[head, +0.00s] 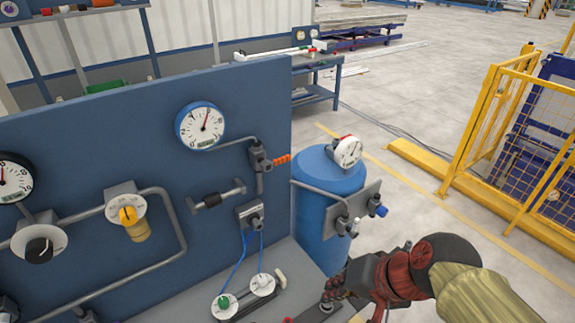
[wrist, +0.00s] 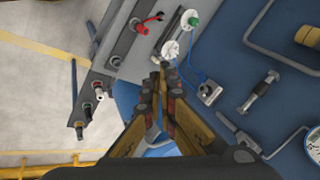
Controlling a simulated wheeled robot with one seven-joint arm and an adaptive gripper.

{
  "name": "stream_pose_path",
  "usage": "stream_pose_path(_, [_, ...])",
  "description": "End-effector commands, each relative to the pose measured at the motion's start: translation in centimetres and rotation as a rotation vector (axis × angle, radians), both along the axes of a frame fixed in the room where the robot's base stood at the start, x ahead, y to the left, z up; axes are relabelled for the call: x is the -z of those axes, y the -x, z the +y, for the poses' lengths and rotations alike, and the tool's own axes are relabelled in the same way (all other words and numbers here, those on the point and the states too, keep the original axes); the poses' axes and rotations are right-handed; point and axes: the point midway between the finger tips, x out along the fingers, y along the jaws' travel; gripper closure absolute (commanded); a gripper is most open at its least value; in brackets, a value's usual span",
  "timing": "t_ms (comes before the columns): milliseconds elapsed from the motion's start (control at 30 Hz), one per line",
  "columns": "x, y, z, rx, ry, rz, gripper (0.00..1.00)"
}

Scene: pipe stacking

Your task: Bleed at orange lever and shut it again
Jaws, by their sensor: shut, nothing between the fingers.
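The orange lever (head: 282,159) is a short ribbed orange handle. It sticks out to the right from a dark valve (head: 260,158) near the right edge of the blue panel, below a blue-rimmed gauge (head: 200,125). My gripper (head: 332,292) is at the lower right of the head view, well below and to the right of the lever, over the front of the bench. In the wrist view my gripper's fingers (wrist: 162,72) are closed together and empty. I cannot make out the orange lever in the wrist view.
A blue tank (head: 322,205) with a gauge (head: 348,151) stands right of the panel. White discs (head: 262,285) with blue tubes lie on the bench. A red-handled fitting (wrist: 141,29) shows in the wrist view. A yellow fence (head: 500,135) stands at the right.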

Motion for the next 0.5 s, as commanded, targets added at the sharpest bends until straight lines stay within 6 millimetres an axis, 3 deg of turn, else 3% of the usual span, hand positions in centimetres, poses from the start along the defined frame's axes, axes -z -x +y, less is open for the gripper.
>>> stream_pose_path(100, [-2.0,-2.6,4.4,0.154,-0.261,0.125,1.00])
stream_pose_path(233, [-3.9,-6.3,7.9,0.353,-0.533,0.257,1.00])
stream_pose_path(367, [-5.5,-10.8,9.8,0.576,-0.788,0.387,1.00])
stream_pose_path(500, [-6.3,-16.3,9.9,0.842,-1.046,0.511,1.00])
